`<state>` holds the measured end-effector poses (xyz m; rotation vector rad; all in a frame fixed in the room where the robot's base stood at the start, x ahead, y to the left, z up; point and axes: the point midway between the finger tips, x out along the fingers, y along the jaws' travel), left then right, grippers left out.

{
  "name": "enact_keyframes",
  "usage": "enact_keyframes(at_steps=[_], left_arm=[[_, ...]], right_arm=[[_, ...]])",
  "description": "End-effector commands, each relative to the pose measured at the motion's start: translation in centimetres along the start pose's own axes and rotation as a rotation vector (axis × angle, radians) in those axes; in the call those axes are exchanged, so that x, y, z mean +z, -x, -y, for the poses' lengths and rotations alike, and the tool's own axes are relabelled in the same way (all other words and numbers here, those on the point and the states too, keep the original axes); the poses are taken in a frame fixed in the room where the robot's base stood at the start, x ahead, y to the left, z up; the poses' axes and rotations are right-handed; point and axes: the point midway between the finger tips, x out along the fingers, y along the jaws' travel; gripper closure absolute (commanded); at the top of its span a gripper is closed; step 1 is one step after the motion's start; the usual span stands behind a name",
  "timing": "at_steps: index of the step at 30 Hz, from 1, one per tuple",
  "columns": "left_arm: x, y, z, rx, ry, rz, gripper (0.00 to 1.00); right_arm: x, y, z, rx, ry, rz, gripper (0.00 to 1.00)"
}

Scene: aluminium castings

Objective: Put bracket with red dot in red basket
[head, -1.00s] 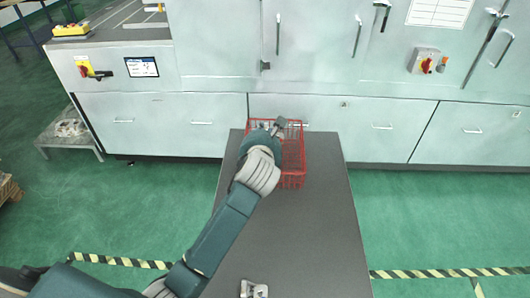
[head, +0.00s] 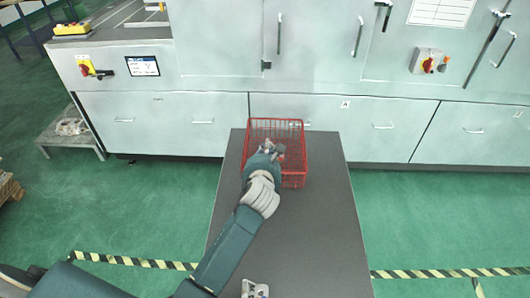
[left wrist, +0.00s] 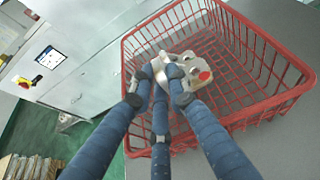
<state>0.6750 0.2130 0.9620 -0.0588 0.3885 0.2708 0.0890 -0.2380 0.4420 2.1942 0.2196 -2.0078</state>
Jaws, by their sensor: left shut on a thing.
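The red wire basket (head: 293,178) stands at the far end of the grey table. In the left wrist view its rim (left wrist: 268,105) surrounds the area beyond my fingers. My left gripper (head: 270,148) is shut on a silver metal bracket with a red dot (left wrist: 190,68). The bracket is over the basket's opening; I cannot tell its exact height above the basket floor. The red dot faces the camera in the left wrist view. My right gripper is not in view.
Another metal casting (head: 254,289) lies at the near end of the grey table (head: 310,235). The middle of the table is clear. A pale machine with cabinet doors (head: 165,120) stands behind the table.

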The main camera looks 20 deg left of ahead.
Motion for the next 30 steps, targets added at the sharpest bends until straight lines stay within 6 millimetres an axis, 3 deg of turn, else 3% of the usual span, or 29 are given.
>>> enact_keyframes(at_steps=[12,13,15,30], left_arm=[[-0.9,-0.4,0.0,0.0,-0.003,0.001,1.0],[-0.9,-0.4,0.0,0.0,-0.003,0.0,0.79],[-1.0,-0.4,0.0,0.001,-0.002,-0.001,0.66],[-1.6,-0.4,-0.2,0.005,-0.003,-0.014,0.66]], right_arm=[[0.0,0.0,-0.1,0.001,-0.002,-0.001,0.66],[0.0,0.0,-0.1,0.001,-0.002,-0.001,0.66],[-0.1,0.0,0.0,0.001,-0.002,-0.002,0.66],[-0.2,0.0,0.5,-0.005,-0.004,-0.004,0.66]])
